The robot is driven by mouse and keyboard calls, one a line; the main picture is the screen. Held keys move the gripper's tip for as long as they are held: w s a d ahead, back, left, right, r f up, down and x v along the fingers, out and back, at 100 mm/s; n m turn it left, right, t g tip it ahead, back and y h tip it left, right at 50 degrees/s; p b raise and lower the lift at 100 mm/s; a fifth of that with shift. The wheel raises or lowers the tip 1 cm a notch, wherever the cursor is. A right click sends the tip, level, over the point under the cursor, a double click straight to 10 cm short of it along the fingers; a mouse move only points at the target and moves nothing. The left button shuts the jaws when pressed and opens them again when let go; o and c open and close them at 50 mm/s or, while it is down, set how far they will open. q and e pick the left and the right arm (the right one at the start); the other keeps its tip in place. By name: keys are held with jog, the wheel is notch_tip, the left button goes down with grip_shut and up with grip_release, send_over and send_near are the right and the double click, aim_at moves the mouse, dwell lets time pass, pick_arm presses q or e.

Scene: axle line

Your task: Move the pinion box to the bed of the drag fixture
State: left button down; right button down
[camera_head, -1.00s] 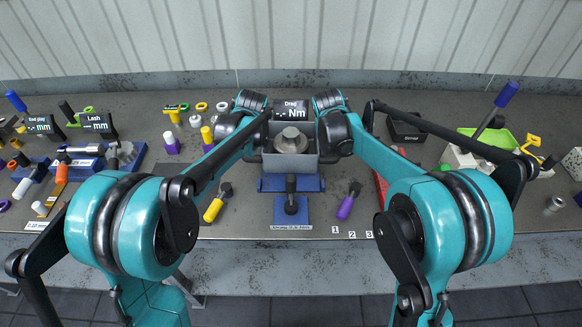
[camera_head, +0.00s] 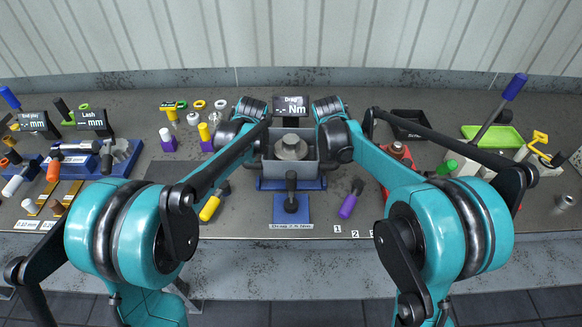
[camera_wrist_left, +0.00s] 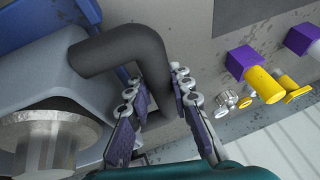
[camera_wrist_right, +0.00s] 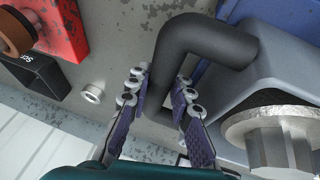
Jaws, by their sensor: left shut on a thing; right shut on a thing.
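The pinion box (camera_head: 303,168) is a grey open box with a round metal part in it, in the middle of the head view. My left gripper (camera_wrist_left: 155,105) is shut on its black bent handle (camera_wrist_left: 120,45) in the left wrist view. My right gripper (camera_wrist_right: 160,105) is shut on the opposite black handle (camera_wrist_right: 205,35) in the right wrist view. The drag fixture (camera_head: 278,209) shows blue parts and a black lever in front of the box, with the Drag display behind. The box hides its bed; I cannot tell whether they touch.
A yellow-handled tool (camera_head: 210,208) and a purple-handled tool (camera_head: 348,206) lie either side of the lever. Purple blocks (camera_head: 167,145) stand left, a red item (camera_head: 396,150) and a green tray (camera_head: 492,137) right.

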pick_arm(q)
jog(key=c, duration=1.8)
grip_release()
jog(key=shift+f, duration=0.3)
pick_arm(e)
jog(key=c, duration=1.8)
grip_release()
jog(key=shift+f, duration=0.3)
pick_arm(q)
jog(key=o, duration=0.5)
jog(key=shift+r, duration=0.2)
jog(key=shift+c, duration=0.2)
pick_arm(e)
jog(key=o, duration=0.5)
jog(key=shift+r, duration=0.2)
jog(key=shift+c, duration=0.2)
pick_arm(q)
jog(key=shift+s, duration=0.1)
pick_arm(e)
jog(key=shift+s, duration=0.1)
jog(key=shift+r, duration=0.15)
pick_arm(q)
jog(key=v, duration=0.8)
pick_arm(e)
jog(key=v, duration=1.1)
jog(key=shift+s+r, duration=0.25)
jog(key=shift+r, duration=0.05)
jog(key=shift+a, duration=0.15)
